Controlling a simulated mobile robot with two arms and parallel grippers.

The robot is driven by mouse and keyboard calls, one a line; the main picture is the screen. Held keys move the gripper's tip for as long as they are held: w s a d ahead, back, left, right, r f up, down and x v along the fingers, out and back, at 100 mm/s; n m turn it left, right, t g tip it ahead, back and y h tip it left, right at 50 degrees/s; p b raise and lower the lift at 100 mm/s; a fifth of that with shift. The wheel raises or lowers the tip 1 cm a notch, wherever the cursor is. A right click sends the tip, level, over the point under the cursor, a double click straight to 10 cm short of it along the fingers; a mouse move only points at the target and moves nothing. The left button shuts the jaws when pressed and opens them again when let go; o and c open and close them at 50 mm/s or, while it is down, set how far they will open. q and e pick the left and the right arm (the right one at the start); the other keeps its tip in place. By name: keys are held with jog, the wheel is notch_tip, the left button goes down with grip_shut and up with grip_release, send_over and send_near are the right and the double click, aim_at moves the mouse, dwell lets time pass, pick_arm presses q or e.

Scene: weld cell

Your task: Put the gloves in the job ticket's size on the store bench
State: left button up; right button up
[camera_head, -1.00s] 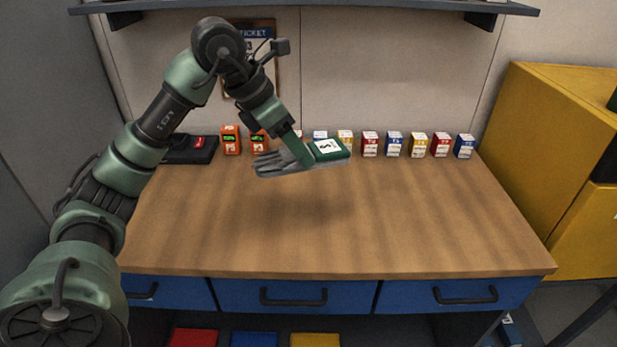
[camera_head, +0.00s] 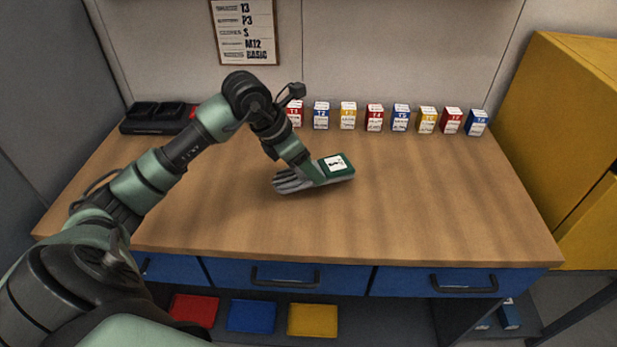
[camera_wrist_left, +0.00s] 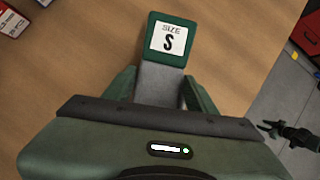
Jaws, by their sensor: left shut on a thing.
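My left gripper (camera_head: 308,170) is shut on a pair of grey gloves (camera_head: 292,181) with a green cuff. The white label on the cuff (camera_wrist_left: 168,38) reads SIZE S in the left wrist view. The gloves are low over the middle of the wooden store bench (camera_head: 400,200), lying about level; I cannot tell whether they touch it. The job ticket (camera_head: 245,32) on the back wall shows 13, P3, S, M12 and BASIC, with S on the gloves line. What looks like my right gripper (camera_wrist_left: 285,130) shows small at the right edge of the left wrist view, its jaws unclear.
A row of several small labelled boxes (camera_head: 374,117) stands along the bench's back edge. A black tray (camera_head: 155,117) is at the back left. A yellow cabinet (camera_head: 570,140) closes the right side. The bench's front and right middle are clear.

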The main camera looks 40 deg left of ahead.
aim_at(308, 179)
pick_arm(q)
jog(key=shift+f, duration=0.5)
notch_tip(308, 179, down, 3)
jog(key=shift+f+p, duration=0.15)
jog(key=shift+p, duration=0.15)
jog(key=shift+f, duration=0.1)
jog(key=o, duration=1.7)
jog(key=shift+c, duration=0.2)
pick_arm(e)
jog(key=shift+s+a+r, duration=0.1)
jog(key=shift+s+r, duration=0.15)
jog(key=shift+s, duration=0.2)
pick_arm(q)
jog(key=b+v, duration=0.2)
jog(key=v, duration=0.8)
jog(key=shift+s+a, duration=0.1)
jog(key=shift+a, duration=0.05)
jog(key=shift+v, duration=0.95)
pick_arm(e)
jog(key=shift+w+f, duration=0.15)
jog(key=shift+f, duration=0.9)
